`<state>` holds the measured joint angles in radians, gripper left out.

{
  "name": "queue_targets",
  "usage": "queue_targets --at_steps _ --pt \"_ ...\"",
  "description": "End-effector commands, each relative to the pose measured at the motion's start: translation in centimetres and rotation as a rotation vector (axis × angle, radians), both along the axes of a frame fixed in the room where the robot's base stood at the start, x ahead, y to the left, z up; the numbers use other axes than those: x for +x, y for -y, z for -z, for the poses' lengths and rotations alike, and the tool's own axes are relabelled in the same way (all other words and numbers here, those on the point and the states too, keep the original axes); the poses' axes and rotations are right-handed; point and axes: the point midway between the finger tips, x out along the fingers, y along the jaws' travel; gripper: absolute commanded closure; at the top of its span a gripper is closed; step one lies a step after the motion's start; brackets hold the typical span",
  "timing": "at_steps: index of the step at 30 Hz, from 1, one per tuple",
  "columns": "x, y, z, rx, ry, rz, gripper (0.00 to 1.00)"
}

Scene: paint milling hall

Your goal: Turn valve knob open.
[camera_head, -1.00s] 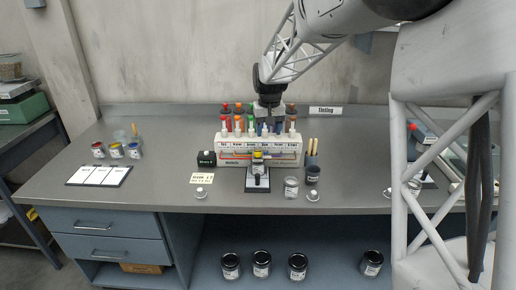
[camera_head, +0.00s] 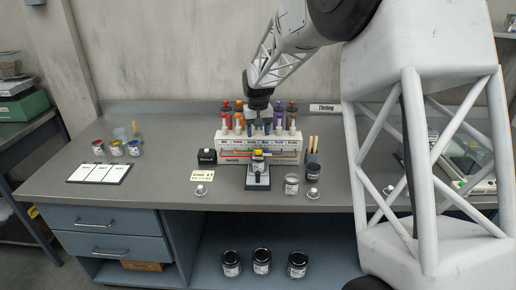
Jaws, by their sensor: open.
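A white tinting dispenser (camera_head: 231,147) stands near the back middle of the grey bench, with several coloured canisters and upright pieces along its top. A coloured line runs across its labelled front. The valve knob is too small to tell apart from these pieces. A small yellow-topped part (camera_head: 258,154) sits at the front middle of the dispenser, above a dark stand (camera_head: 257,182). My gripper (camera_head: 259,119) is open, pointing down over the middle of the dispenser's top row. It hides some of the pieces behind it. I cannot tell whether it touches any.
A black box (camera_head: 207,158) stands left of the dispenser.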

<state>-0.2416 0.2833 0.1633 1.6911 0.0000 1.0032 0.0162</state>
Motion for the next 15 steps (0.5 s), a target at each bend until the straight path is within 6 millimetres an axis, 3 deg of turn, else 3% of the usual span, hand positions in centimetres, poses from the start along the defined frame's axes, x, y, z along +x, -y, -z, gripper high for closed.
queue_targets --at_steps 15 --pt "0.0 0.0 5.5 0.000 -0.002 0.000 0.43"
